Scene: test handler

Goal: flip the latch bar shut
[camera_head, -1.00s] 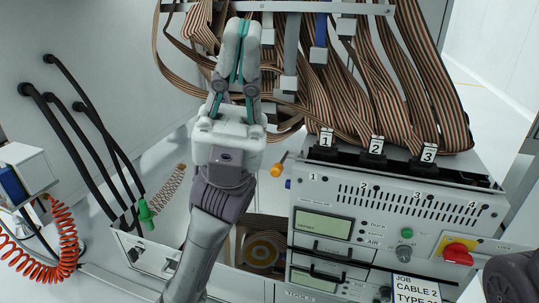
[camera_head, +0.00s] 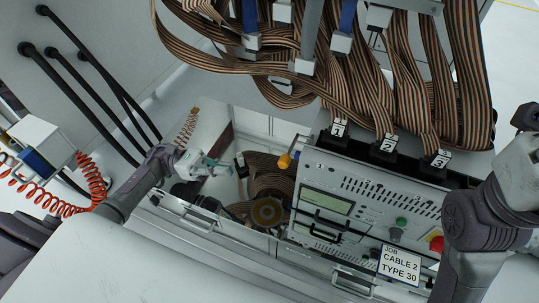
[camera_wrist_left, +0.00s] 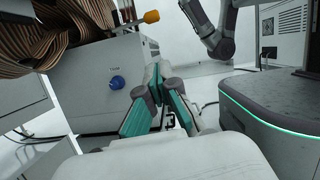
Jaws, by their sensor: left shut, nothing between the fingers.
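A short lever with an orange knob (camera_head: 284,161), which looks like the latch bar, sticks out at the left upper corner of the grey tester box (camera_head: 372,190). The knob also shows at the top of the left wrist view (camera_wrist_left: 151,16). My left gripper (camera_head: 228,168) is shut and empty, to the left of the knob and apart from it. In the left wrist view its teal-lined fingers (camera_wrist_left: 158,72) meet at the tips in front of the box's side. My right arm shows at the right edge; its fingers do not show.
Ribbon cables (camera_head: 400,80) hang above the box and run to plugs numbered 1, 2 and 3. A red coiled hose (camera_head: 60,200) lies at the left.

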